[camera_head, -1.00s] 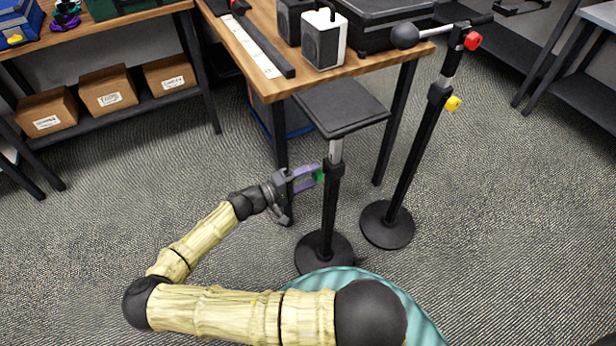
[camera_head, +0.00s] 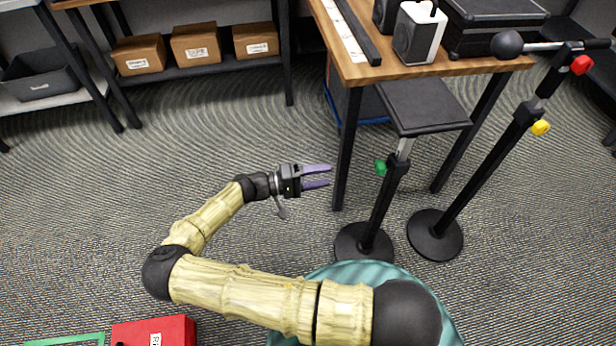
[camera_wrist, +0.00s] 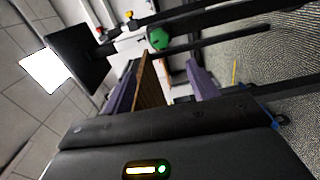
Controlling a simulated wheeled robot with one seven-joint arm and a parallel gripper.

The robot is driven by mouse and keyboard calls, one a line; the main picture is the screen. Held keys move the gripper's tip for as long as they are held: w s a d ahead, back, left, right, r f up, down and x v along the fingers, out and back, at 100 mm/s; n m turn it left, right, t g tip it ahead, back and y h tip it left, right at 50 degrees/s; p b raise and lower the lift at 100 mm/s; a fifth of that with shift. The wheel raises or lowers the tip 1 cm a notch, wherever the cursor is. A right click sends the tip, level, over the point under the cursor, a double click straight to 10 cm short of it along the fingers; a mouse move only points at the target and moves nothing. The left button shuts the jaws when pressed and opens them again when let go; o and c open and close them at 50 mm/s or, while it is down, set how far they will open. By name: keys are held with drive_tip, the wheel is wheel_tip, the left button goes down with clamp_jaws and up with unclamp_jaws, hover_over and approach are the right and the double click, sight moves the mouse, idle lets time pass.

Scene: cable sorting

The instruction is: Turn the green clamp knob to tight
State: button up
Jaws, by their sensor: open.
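The green clamp knob (camera_head: 380,167) sits on the left side of the short black stand (camera_head: 383,205), which carries a flat black platform (camera_head: 425,105). The knob also shows in the wrist view (camera_wrist: 158,39), beyond the fingers near the top middle. My gripper (camera_head: 329,176) is open and empty, with its two purple fingers pointing right toward the knob. A clear gap lies between the fingertips and the knob. I cannot read from these frames how tight the knob is.
A taller stand (camera_head: 480,183) with a yellow knob (camera_head: 541,127) and a red knob (camera_head: 582,65) stands to the right. A wooden table (camera_head: 460,75) stands behind, one leg (camera_head: 345,150) close to my fingertips. A red box (camera_head: 155,332) lies at the lower left. The floor to the left is clear.

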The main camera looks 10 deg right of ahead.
drive_tip(key=a, duration=0.3)
drive_tip(key=shift+a, duration=0.1)
drive_tip(key=shift+s, duration=0.1)
drive_tip(key=s+d+m+g+y, duration=0.1)
drive_tip(key=s+d+g+y, duration=0.5)
drive_tip(key=y, duration=0.5)
drive_tip(key=s+r+t+y, duration=0.3)
drive_tip(key=r+t, duration=0.1)
drive_tip(key=r, duration=0.4)
drive_tip(key=s+r+n+t+y, duration=0.1)
drive_tip(key=s+r+t+y, duration=0.2)
drive_tip(key=r, duration=0.4)
drive_tip(key=shift+d+r+t+y, duration=0.4)
drive_tip(key=shift+d+t+y, duration=0.05)
drive_tip(key=shift+t+y, duration=0.05)
